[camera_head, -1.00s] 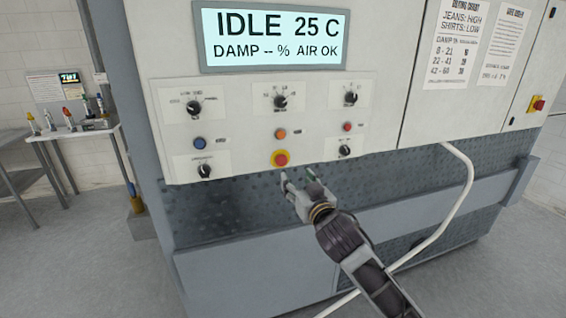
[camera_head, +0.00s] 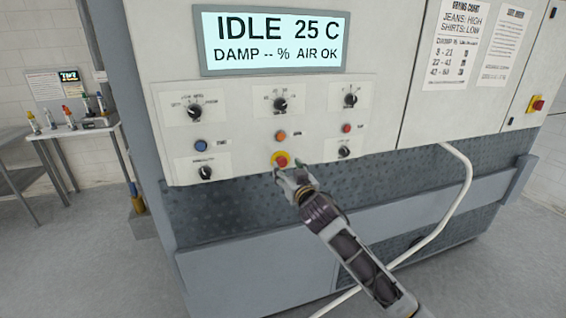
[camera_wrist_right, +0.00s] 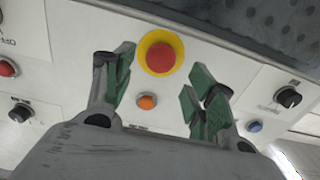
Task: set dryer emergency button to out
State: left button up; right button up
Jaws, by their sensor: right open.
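The dryer emergency button is a red mushroom button (camera_head: 280,159) on a yellow ring, low in the middle of the dryer's control panel (camera_head: 240,150). It also shows in the right wrist view (camera_wrist_right: 161,57), just beyond the fingertips and between them in line. I cannot tell whether it is pressed in or out. My right gripper (camera_head: 288,173) is open and empty, close in front of and just below the button in the head view. In the right wrist view its green-padded fingers (camera_wrist_right: 158,88) stand apart, with no visible contact on the button. My left gripper is not in view.
An orange button (camera_head: 280,135) sits just above the emergency button. Several knobs, a blue button (camera_head: 200,145) and a red button (camera_head: 346,128) surround it. A display (camera_head: 275,40) reads IDLE 25 C. A white hose (camera_head: 462,190) hangs at the right. Another red-and-yellow button (camera_head: 537,104) is far right.

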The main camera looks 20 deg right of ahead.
aim_at(282, 162)
jog(key=shift+w+a+p, duration=0.1)
jog(key=shift+w+p, duration=0.4)
jog(key=shift+w, duration=1.95)
